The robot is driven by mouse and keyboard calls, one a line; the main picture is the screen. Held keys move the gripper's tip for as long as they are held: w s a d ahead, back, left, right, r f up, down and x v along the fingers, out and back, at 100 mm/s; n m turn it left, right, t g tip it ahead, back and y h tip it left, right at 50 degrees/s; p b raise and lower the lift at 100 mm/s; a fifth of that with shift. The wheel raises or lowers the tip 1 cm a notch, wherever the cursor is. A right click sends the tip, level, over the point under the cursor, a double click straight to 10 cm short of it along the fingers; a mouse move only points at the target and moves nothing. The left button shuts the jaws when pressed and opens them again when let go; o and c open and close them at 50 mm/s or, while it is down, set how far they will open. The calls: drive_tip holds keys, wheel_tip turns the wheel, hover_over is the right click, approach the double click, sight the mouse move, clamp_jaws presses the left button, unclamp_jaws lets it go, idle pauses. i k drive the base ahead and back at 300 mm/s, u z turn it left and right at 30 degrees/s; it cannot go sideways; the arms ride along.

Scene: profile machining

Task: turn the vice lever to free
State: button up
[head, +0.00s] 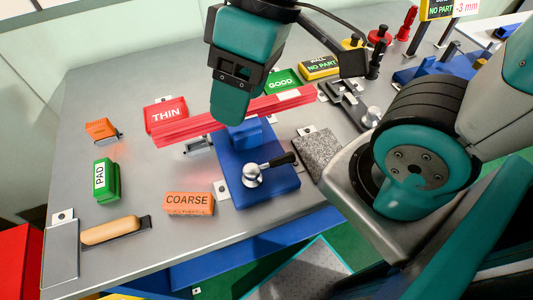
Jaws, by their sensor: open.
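The blue vice (268,190) is bolted on the grey bench, near the middle of the head view. Its lever (280,160) has a silver hub at the left and a black grip pointing to the upper right. A long red ribbed profile (185,127) runs across the back of the vice, behind its blue block; I cannot tell whether the jaws touch it. My gripper (230,106) points down above the profile, behind and above the lever, apart from it. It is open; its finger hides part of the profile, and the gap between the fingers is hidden.
An orange COARSE block (188,204) lies left of the vice and a grey speckled plate (318,152) right of it. A red THIN block (166,115), a green PAD (105,181) and a wooden-handled tool (110,230) lie farther left. My arm covers the right side.

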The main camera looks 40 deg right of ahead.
sight(252, 178)
drive_tip(key=u, duration=0.4)
drive_tip(key=k, duration=0.85)
drive_tip(key=z, duration=0.3)
